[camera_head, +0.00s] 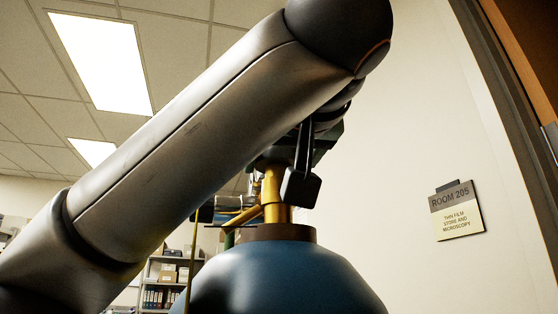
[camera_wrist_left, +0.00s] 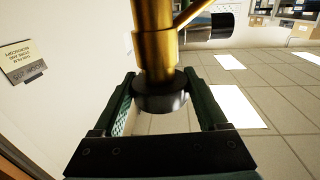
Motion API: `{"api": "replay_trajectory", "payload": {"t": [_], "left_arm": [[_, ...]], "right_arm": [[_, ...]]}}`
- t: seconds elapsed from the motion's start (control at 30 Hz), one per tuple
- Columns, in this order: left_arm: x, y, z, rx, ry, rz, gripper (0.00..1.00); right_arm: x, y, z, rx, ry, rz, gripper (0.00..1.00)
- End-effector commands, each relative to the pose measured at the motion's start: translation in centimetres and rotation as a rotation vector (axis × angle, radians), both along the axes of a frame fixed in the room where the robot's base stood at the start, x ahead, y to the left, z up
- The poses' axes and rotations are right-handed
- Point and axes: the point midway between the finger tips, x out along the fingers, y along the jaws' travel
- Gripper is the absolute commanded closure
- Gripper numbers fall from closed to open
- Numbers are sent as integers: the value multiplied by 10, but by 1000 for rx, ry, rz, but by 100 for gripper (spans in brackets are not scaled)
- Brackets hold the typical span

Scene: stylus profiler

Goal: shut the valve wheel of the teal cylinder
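The teal cylinder (camera_head: 285,282) shows blue in the head view at the bottom centre, with a dark collar and a brass valve (camera_head: 272,192) on top. My left gripper (camera_head: 302,185) is at the top of this valve, and my left arm hides part of it. In the left wrist view the brass valve body (camera_wrist_left: 155,50) comes down from the top, and the dark round valve wheel (camera_wrist_left: 162,94) sits between the fingers of my left gripper (camera_wrist_left: 161,98). One finger is on each side of the wheel, very close to it. I cannot tell whether they touch it. My right gripper is not in view.
A hose fitting (camera_head: 232,203) leaves the valve on the left, with a thin yellow line hanging down. A wall with a room sign (camera_head: 457,211) and a door frame stand to the right. Shelves with binders (camera_head: 160,297) are far behind on the left.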

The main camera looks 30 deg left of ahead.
Motion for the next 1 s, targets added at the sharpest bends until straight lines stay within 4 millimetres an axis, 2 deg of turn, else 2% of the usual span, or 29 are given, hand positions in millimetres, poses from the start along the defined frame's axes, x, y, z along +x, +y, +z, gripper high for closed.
{"api": "replay_trajectory", "payload": {"t": [0.07,0.47,1.0], "left_arm": [[0,0,0,0,0,0,36],[0,0,0,0,0,0,80],[0,-4,-2,3,-5,-144,80]], "right_arm": [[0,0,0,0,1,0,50],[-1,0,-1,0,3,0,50],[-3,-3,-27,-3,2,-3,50]]}}
